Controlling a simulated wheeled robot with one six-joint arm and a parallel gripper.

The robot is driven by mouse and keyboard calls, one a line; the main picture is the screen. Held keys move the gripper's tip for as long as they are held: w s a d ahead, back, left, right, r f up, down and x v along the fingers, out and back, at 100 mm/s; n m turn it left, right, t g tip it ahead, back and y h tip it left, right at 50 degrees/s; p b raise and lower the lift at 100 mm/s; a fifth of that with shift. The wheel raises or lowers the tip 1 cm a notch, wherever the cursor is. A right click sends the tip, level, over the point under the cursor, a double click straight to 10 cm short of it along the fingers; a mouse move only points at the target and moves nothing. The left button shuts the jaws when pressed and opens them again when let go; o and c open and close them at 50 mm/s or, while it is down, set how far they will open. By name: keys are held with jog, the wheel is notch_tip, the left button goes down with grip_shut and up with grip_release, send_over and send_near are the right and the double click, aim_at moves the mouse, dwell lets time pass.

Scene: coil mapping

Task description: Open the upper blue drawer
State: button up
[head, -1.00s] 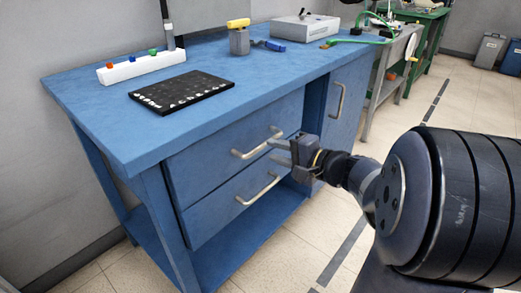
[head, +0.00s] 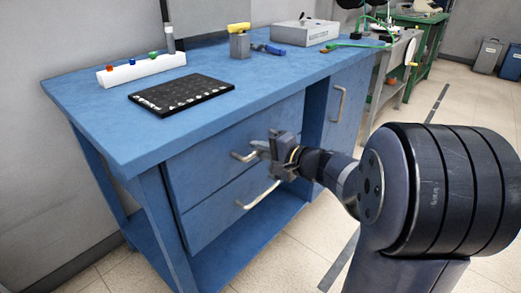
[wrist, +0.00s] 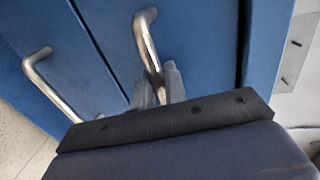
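The upper blue drawer (head: 205,162) is in the front of the blue workbench and looks closed, flush with the front. Its curved metal handle (head: 238,155) faces me; the upper handle also shows in the wrist view (wrist: 147,38). My gripper (head: 260,147) is at the right part of this handle. In the wrist view my fingers (wrist: 158,86) lie close on both sides of the bar and look shut on it. The near end of the handle is hidden behind my gripper.
The lower drawer (head: 215,212) has its own handle (head: 258,196) just below my gripper. A cabinet door with a vertical handle (head: 338,104) is to the right. A black tray (head: 180,93) and tools lie on the bench top (head: 100,125). Floor in front is clear.

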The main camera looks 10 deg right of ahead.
grip_shut()
